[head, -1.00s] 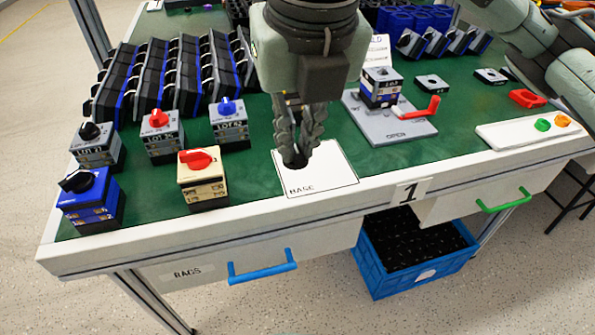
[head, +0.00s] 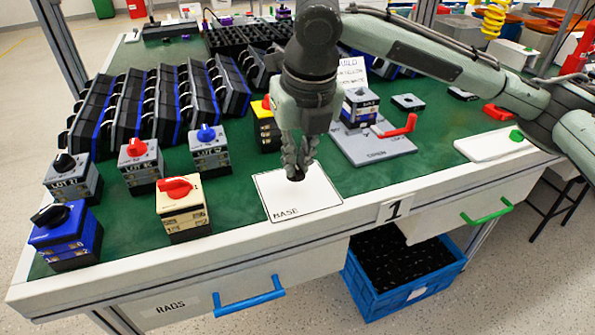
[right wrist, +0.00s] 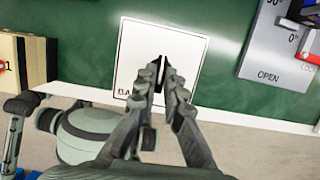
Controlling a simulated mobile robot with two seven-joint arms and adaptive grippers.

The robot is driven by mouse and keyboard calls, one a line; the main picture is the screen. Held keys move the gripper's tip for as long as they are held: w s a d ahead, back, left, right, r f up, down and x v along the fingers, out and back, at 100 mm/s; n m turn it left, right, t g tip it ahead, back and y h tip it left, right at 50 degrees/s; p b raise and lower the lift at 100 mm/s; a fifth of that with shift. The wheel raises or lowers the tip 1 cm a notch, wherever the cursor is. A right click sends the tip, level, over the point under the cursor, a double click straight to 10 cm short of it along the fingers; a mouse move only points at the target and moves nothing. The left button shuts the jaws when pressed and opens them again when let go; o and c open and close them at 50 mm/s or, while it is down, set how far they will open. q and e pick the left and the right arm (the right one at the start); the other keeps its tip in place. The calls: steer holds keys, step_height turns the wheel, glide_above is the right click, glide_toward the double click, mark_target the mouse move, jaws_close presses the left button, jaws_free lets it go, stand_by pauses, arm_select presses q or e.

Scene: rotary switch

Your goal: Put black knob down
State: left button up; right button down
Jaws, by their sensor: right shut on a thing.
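My right gripper (head: 297,172) points down over the white card marked BASE (head: 282,205). Its fingers are shut on the small black knob (head: 296,177), which is mostly hidden between the fingertips. In the right wrist view the fingertips (right wrist: 161,78) meet over the middle of the card (right wrist: 130,50), with a dark bit of the knob between them. I cannot tell whether the knob touches the card. My left gripper is not in view.
A cream switch with a red knob (head: 184,208) stands left of the card. A blue switch with a black knob (head: 65,236) is at the front left corner. A grey OPEN/LOCK fixture (head: 375,147) with a red lever is right of the card. Several grey switches stand behind.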

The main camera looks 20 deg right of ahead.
steer(key=x, duration=0.2)
steer(key=shift+s+f, duration=0.3)
steer(key=shift+f, duration=0.05)
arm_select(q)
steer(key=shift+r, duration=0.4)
arm_select(e)
steer(key=shift+f, duration=0.1)
steer(key=c, duration=1.6)
jaws_free()
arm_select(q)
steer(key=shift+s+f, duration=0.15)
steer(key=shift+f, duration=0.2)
